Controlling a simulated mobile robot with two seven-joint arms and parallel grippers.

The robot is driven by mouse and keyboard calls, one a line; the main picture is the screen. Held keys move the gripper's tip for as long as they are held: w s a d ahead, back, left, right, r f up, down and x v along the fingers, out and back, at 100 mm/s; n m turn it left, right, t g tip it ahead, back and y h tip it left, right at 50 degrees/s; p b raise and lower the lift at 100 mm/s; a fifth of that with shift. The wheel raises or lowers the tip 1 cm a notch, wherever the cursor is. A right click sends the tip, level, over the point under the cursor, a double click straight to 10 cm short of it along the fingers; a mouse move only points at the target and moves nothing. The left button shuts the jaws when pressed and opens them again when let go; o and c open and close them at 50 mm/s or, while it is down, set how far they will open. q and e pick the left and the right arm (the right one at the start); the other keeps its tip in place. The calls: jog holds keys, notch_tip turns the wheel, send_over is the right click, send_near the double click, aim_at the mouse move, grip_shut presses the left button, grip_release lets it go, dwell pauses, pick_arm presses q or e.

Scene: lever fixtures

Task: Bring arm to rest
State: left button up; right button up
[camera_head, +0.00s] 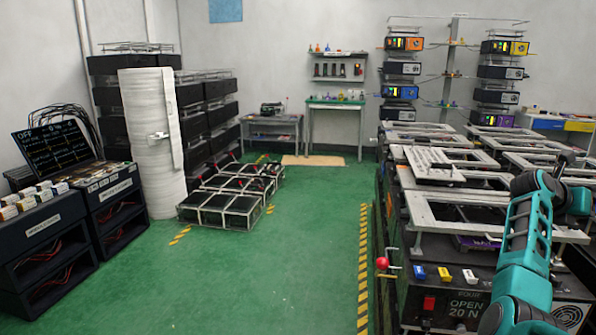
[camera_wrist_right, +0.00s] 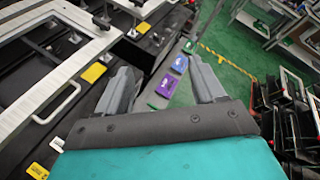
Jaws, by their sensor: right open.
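My right arm, teal, rises at the right of the head view in front of the dark fixture cabinet (camera_head: 400,297). My right gripper (camera_wrist_right: 162,84) shows in the right wrist view with its two grey fingers spread wide. No object is held between them. The fingers appear over the equipment, with purple and blue blocks (camera_wrist_right: 180,64) visible in the gap beyond. A red ball-ended lever (camera_head: 382,262) sticks out from the cabinet's left front corner in the head view, apart from my arm. My left arm and gripper are not in view.
The cabinet's front carries a red switch (camera_head: 429,303), an "OPEN 20 N" label and blue, yellow and white tabs. Metal frames (camera_head: 440,218) lie on top. Low wire-framed units (camera_head: 222,212) stand left of centre. The green floor (camera_head: 290,265) between is clear.

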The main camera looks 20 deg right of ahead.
jog(key=s+d+r+m+g, duration=0.1)
jog(key=s+d+r, duration=0.3)
jog(key=s+r, duration=0.15)
jog(key=w+a+r+n+t+h, duration=0.3)
jog(key=w+a+r+n+h, duration=0.3)
jog(key=n+h, duration=0.35)
jog(key=w+a+f+n+t+y, duration=0.45)
jog(key=a+n+t, duration=0.3)
jog(key=n, duration=0.35)
jog(key=w+a+f+n+t+y, duration=0.35)
jog(key=a+n+t+y, duration=0.35)
jog(key=n, duration=0.4)
jog(key=w+a+f+n+t+y, duration=0.3)
jog(key=w+a+n+t+y, duration=0.15)
jog(key=a+n+t, duration=0.45)
jog(key=s+a+f+n+g+y, duration=0.2)
jog(key=a+f+n+g+y, duration=0.15)
jog(key=a+f+n, duration=0.5)
jog(key=s+a+f+n+g+y, duration=0.35)
jog(key=a+f+y, duration=0.2)
jog(key=f, duration=0.55)
jog(key=s+a+f+n+g, duration=0.65)
jog(key=s+a+f, duration=0.35)
jog(key=s+f, duration=0.35)
jog(key=s+a+m+t, duration=0.1)
jog(key=a+m, duration=0.3)
jog(key=a, duration=0.6)
jog(key=shift+f+m, duration=0.25)
jog(key=shift+m, duration=0.15)
